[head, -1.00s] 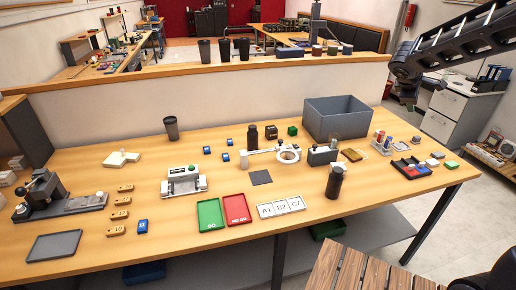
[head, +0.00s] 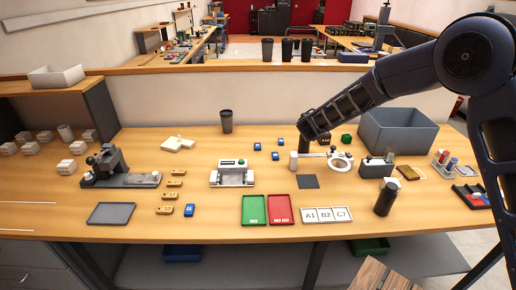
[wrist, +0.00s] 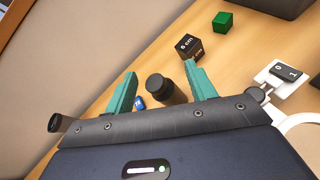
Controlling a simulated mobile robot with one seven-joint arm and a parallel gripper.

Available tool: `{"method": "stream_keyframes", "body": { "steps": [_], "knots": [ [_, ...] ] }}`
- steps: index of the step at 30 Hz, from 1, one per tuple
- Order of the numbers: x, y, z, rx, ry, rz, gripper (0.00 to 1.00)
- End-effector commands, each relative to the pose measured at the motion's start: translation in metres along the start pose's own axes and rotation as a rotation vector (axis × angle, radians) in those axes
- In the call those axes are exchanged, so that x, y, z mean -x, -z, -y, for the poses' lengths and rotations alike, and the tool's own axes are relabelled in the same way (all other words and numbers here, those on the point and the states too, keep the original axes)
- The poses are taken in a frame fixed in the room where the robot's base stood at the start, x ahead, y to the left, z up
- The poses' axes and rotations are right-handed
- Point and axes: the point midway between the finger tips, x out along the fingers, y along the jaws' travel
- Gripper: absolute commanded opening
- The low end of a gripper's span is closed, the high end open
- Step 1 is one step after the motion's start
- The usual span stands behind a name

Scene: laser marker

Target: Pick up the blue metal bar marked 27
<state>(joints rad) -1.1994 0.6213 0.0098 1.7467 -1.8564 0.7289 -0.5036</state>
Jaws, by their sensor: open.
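Small blue bars lie on the table in the head view: one at front left (head: 189,210) and three behind the middle, at the left (head: 257,146), front (head: 275,156) and right (head: 283,146). Their numbers are too small to read, so I cannot tell which is 27. My gripper is open and empty; in the wrist view its teal fingers (wrist: 161,82) are spread above the table. A blue bar (wrist: 139,102) shows beside the left finger, partly hidden. A dark bottle (wrist: 158,86) shows between the fingers. In the head view my arm reaches over the table's back middle.
A black cube (wrist: 188,46) and green cube (head: 346,139) stand near the dark bottle. A grey bin (head: 398,133) is at back right. A white device (head: 232,176), green tray (head: 254,212) and red tray (head: 281,210) are further forward. A dark cup (head: 226,121) stands behind.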

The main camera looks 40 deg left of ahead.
Motion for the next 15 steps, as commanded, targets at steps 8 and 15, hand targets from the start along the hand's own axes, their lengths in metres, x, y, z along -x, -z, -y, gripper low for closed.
{"method": "stream_keyframes", "body": {
  "steps": [8, 15],
  "knots": [
    [0.021, 0.151, -0.113, 0.332, -0.246, -0.03, 0.55],
    [0.038, 0.213, -0.15, 0.463, -0.349, -0.032, 0.55]
  ]
}}
